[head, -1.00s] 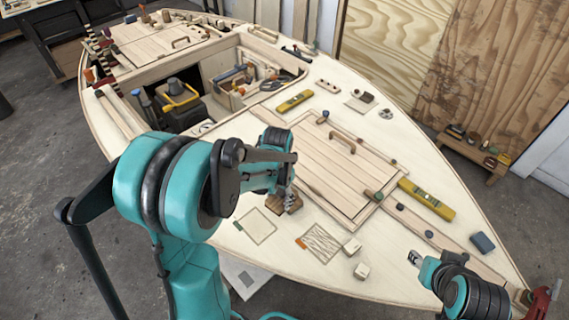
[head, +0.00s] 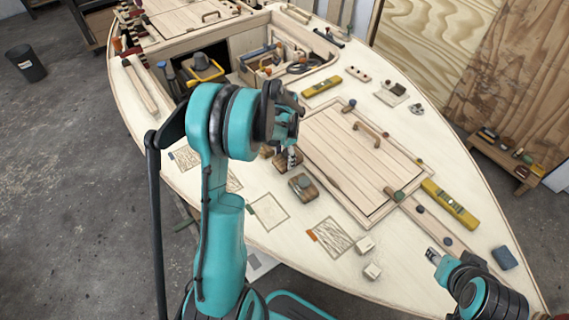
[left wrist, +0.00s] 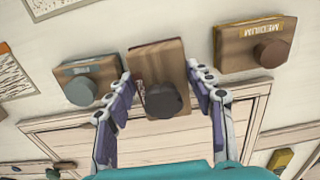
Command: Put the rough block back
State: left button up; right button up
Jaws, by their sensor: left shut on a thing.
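In the left wrist view, a brown wooden block with a dark knob (left wrist: 160,55) sits between the fingers of my left gripper (left wrist: 160,82), which is shut on it. Its label is partly hidden, so I cannot read it fully. It shows in the head view under my left gripper (head: 290,156). A block with a grey-blue knob (left wrist: 82,80) lies to its left in the wrist view and shows on the deck (head: 303,187). A block marked MEDIUM (left wrist: 255,47) lies to its right. My right gripper (head: 433,256) is near the lower right; its jaws are unclear.
Marked squares lie on the deck: a green-tabbed one (head: 268,212) and an orange-tabbed hatched one (head: 331,236). A slatted hatch (head: 355,150) with a handle is close to the gripper. A yellow level (head: 449,204) lies beyond it.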

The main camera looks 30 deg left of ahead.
aim_at(284, 159)
pick_arm(q)
notch_tip(284, 159, down, 3)
jog(key=shift+f+b, duration=0.15)
jog(key=shift+b, duration=0.3)
jog(key=shift+f, duration=0.2)
jog(key=o, duration=1.6)
jog(key=shift+c, duration=0.2)
jog(key=shift+r, duration=0.1)
